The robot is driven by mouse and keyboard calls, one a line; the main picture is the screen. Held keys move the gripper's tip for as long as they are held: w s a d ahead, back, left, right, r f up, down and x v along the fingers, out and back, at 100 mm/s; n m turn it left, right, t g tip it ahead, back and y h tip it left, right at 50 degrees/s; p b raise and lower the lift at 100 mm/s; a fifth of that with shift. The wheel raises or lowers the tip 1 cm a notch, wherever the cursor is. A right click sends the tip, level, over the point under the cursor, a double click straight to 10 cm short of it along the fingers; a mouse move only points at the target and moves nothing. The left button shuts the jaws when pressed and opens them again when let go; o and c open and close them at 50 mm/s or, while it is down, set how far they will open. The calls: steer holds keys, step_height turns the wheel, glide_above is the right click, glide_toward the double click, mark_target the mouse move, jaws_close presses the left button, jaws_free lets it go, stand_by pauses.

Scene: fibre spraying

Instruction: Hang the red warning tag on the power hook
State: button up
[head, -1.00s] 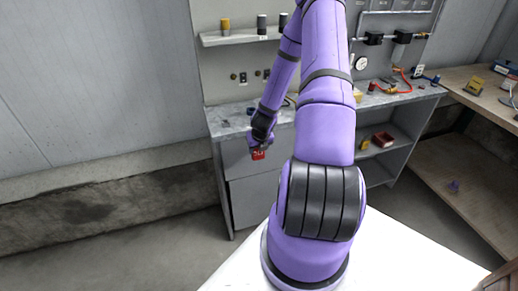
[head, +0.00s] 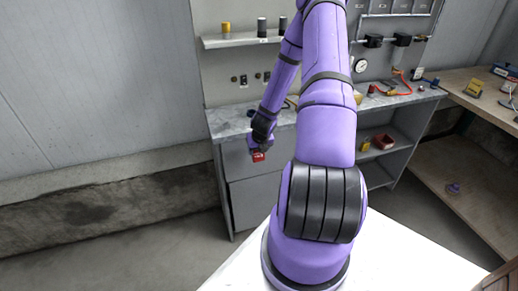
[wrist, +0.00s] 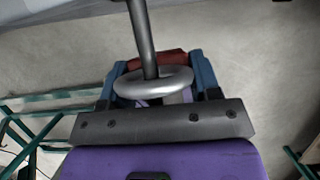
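The red warning tag (head: 258,156) is at the end of my arm in the head view, in front of the workbench's front edge. My gripper (head: 257,146) is shut on it and holds it in the air, apart from the bench. In the wrist view, part of the red tag (wrist: 165,58) shows between the blue fingers of my gripper (wrist: 160,75). I cannot make out the power hook for certain in the head view, and my arm covers part of the wall panel.
The grey workbench (head: 228,121) stands against the panel, with a narrow shelf (head: 240,41) above. A red bin (head: 384,141) sits in the bench's lower right bay. A wooden table (head: 462,98) is at the right. The floor left of the bench is clear.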

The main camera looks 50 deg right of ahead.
steer(key=o, duration=0.4)
steer(key=shift+w+d+f, duration=0.15)
steer(key=shift+d+f, duration=0.05)
steer(key=shift+f, duration=0.15)
steer(key=shift+o, duration=0.2)
steer(key=shift+a+r, duration=0.1)
steer(key=shift+r, duration=0.05)
steer(key=shift+a+r, duration=0.15)
steer(key=shift+a, duration=0.05)
steer(key=s+a, duration=0.5)
steer(key=s, duration=0.4)
steer(key=w+a+r+n+g+y, duration=0.2)
steer(key=w+a+n+g, duration=0.2)
steer(key=w+a+n, duration=0.6)
steer(key=w+a+r+n+g+y, duration=0.2)
steer(key=w+a+n, duration=0.8)
steer(key=n, duration=1.5)
steer(key=a+g+y, duration=0.1)
steer(key=a+g, duration=0.1)
steer(key=shift+w+a+r+g+y, duration=0.15)
steer(key=shift+a+r+g+y, duration=0.15)
steer(key=shift+a+r, duration=0.1)
